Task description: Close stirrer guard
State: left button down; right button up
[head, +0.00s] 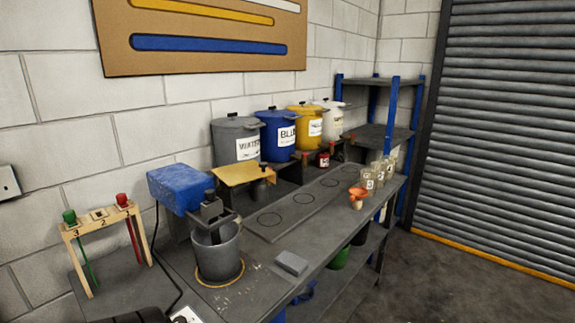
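The stirrer has a blue motor head (180,188) with a dark clamp and shaft (212,212) reaching down into a grey bucket (217,258). The bucket stands in a yellow ring on the grey bench. A flat amber panel (245,174), which looks like the stirrer guard, sticks out level to the right of the blue head. It is behind and above the bucket, not around it, and its hinge cannot be made out. A dark rounded part at the bottom left edge may be mine. No gripper fingers show.
A wooden rack (101,215) with green and red handled tools stands at left. A grey block (291,263) lies right of the bucket. Grey, blue (279,135), yellow and white paint pots stand along the wall. Small cups (368,179) sit at the bench's far end.

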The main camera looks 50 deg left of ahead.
aim_at(244, 171)
jog(key=i, duration=3.05)
jog(key=u, duration=2.75)
